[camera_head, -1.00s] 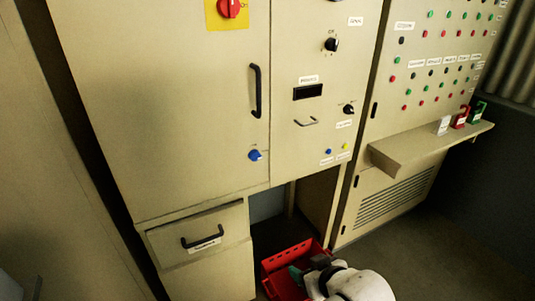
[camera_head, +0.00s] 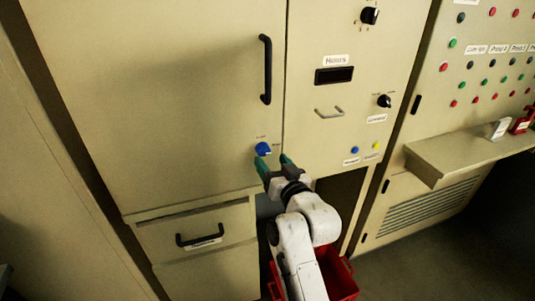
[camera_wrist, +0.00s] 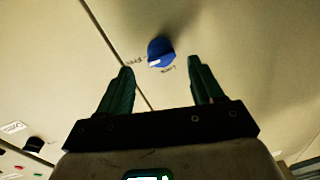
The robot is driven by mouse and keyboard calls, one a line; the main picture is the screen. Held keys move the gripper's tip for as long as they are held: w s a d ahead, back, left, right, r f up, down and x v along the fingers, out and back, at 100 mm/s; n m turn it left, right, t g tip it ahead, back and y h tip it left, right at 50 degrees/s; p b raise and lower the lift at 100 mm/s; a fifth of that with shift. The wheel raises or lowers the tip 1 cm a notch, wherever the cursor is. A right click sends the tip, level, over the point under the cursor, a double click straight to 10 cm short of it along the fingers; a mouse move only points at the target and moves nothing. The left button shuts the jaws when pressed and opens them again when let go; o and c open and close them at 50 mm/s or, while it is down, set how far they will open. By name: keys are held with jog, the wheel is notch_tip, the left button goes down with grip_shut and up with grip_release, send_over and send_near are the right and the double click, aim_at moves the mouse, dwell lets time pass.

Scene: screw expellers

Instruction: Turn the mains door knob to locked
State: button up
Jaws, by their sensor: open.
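The blue knob (camera_head: 263,148) sits low on the large left cabinet door (camera_head: 170,100), near that door's right edge. Small lettering is beside it. In the wrist view the blue knob (camera_wrist: 160,51) lies ahead of and between the fingertips, with a white mark at its lower left and two small labels beside it. My gripper (camera_head: 273,162) is just below the knob, with its green fingers apart. In the wrist view my gripper (camera_wrist: 161,78) is open and empty, with a gap between its fingertips and the knob.
A black vertical handle (camera_head: 266,70) is above the knob. A drawer (camera_head: 200,232) is below the door. The right panel has black knobs (camera_head: 369,16), a small handle (camera_head: 329,113) and blue and yellow buttons. A shelf (camera_head: 440,160) juts out at right. A red crate (camera_head: 340,275) is on the floor.

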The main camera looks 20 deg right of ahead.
aim_at(266, 154)
jog(key=shift+w+a, duration=0.2)
jog(key=shift+w, duration=1.95)
grip_shut()
